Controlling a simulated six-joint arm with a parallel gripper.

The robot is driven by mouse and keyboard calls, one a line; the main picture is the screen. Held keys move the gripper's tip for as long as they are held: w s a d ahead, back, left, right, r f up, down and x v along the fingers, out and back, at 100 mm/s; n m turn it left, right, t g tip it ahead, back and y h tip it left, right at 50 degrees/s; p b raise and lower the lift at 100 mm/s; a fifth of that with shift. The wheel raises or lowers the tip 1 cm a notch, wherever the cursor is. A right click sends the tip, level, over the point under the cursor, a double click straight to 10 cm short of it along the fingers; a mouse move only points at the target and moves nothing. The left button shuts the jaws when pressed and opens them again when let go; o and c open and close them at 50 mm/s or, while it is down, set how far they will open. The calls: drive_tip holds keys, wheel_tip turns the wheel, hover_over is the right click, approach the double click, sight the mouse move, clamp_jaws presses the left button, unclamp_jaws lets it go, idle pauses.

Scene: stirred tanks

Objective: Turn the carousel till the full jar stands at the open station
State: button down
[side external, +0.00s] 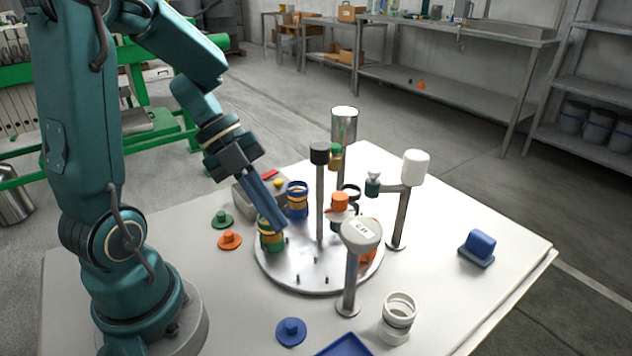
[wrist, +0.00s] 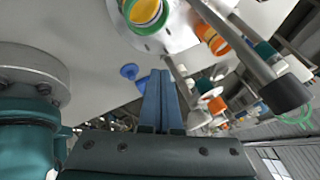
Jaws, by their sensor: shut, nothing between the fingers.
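The carousel (side external: 318,278) is a round metal disc with a dark-topped centre post (side external: 319,195) and short pegs. A green jar with a yellow band (side external: 270,241) stands at its left edge; its yellow inside shows in the wrist view (wrist: 146,11). A blue jar with a yellow band (side external: 297,201) stands at the back left. An orange jar (side external: 368,255) is on the right, partly hidden by a post. I cannot tell which jar is full. My gripper (side external: 279,225) is shut and empty, its blue fingers beside the green jar; contact is unclear. They also show in the wrist view (wrist: 160,74).
Green (side external: 222,219), orange (side external: 229,239) and blue (side external: 291,331) lids and a white jar (side external: 397,318) stand on the table.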

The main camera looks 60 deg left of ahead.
sight(341, 285)
drive_tip(key=x, duration=1)
drive_tip(key=shift+d, duration=0.2)
drive_tip(key=shift+w, duration=0.1)
drive_tip(key=shift+w+d+n+t, duration=0.4)
drive_tip(key=shift+w+d+n, duration=0.15)
drive_tip(key=shift+n, duration=0.15)
drive_tip(key=shift+w+d, duration=0.35)
drive_tip(key=shift+w, duration=0.2)
